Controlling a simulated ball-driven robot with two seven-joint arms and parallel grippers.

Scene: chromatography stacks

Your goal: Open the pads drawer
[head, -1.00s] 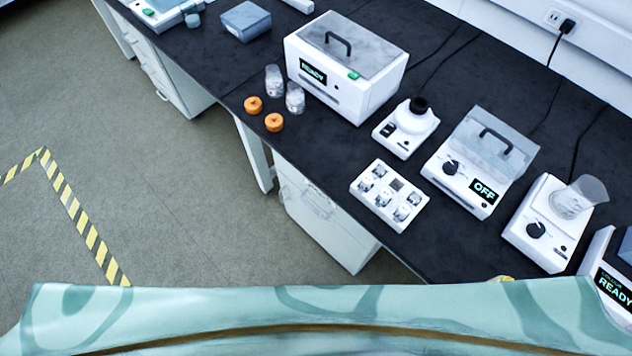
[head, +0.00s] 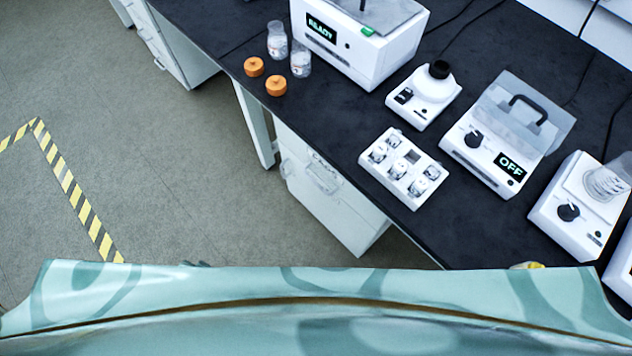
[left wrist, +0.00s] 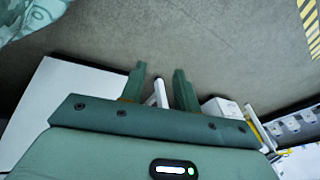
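A white drawer cabinet (head: 325,200) stands under the black bench in the head view, with handles on its front, which looks shut. No drawer label is legible, so I cannot tell which drawer is the pads drawer. In the left wrist view my left gripper (left wrist: 158,75) has its two green fingers apart. A pale bar (left wrist: 159,95) shows between or behind the fingers; I cannot tell whether they touch it. A large white panel (left wrist: 65,100) lies to the left of the fingers. My right gripper is not in view.
The black bench (head: 455,225) carries a white sample tray (head: 412,157), a unit reading OFF (head: 497,150), a box reading READY (head: 355,50) and orange caps (head: 276,86). Another drawer cabinet (head: 178,45) stands farther back. Grey floor (head: 180,150) with striped tape (head: 75,190) is open at left.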

